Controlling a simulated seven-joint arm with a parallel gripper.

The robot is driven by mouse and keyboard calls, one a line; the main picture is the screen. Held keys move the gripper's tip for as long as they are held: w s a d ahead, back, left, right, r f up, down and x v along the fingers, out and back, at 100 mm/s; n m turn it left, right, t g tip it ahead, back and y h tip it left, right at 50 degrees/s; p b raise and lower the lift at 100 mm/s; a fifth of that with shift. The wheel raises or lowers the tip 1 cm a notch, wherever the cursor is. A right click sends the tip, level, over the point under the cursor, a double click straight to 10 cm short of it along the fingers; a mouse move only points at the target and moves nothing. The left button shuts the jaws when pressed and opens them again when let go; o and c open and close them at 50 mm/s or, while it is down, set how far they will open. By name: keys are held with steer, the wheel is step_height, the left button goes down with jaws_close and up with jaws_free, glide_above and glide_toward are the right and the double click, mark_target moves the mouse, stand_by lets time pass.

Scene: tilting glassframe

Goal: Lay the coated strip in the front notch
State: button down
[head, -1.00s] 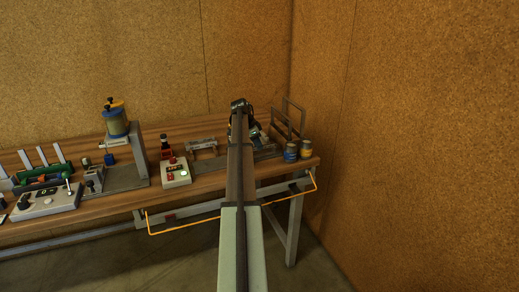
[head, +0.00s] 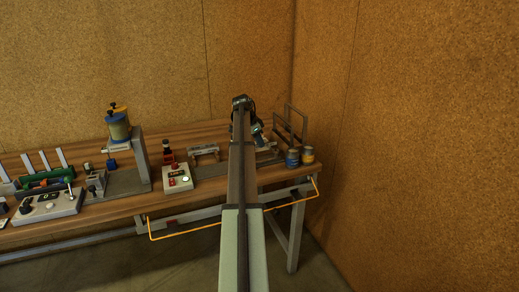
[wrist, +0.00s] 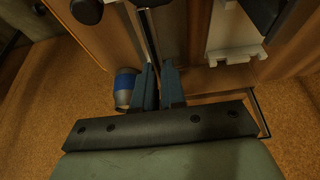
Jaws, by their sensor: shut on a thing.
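In the wrist view, my gripper (wrist: 158,68) has its two blue fingers closed on a thin, narrow strip (wrist: 150,38), which I take to be the coated strip. The strip runs away from the fingertips toward the top of the picture. In the head view, my gripper (head: 258,133) is small and partly hidden behind my arm, over the right end of the bench; the strip cannot be made out there. A pale piece with a notched edge (wrist: 236,52) lies to the right of the fingers in the wrist view. I cannot tell which notch is the front one.
A wire frame (head: 291,112) stands at the bench's right end, with a blue-banded can (head: 292,158) and an orange-banded can (head: 307,155) before it. A blue-banded can (wrist: 125,85) is close left of the fingers. A control box (head: 179,180) stands left of my arm.

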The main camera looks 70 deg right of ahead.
step_height(320, 180, up, 4)
steer(key=shift+r, duration=0.15)
steer(key=shift+w+r, duration=0.3)
steer(key=shift+r, duration=0.3)
steer(key=w+a+r+n, duration=0.1)
steer(key=w+a, duration=0.1)
steer(key=w, duration=0.6)
steer(key=w+a+r+n, duration=0.1)
steer(key=w+a+r, duration=0.1)
steer(key=w, duration=0.5)
steer(key=s+d+f+m, duration=0.1)
steer(key=s+d+f, duration=0.1)
steer(key=s+d, duration=0.3)
steer(key=s+d+f+m, duration=0.1)
steer(key=s+d+f, duration=0.2)
steer(key=s+d, duration=0.2)
steer(key=d, duration=0.3)
steer(key=shift+f, duration=0.3)
steer(key=shift+d+f, duration=0.1)
steer(key=shift+f, duration=0.05)
steer(key=shift+f, duration=2.75)
steer(key=shift+f, duration=1.15)
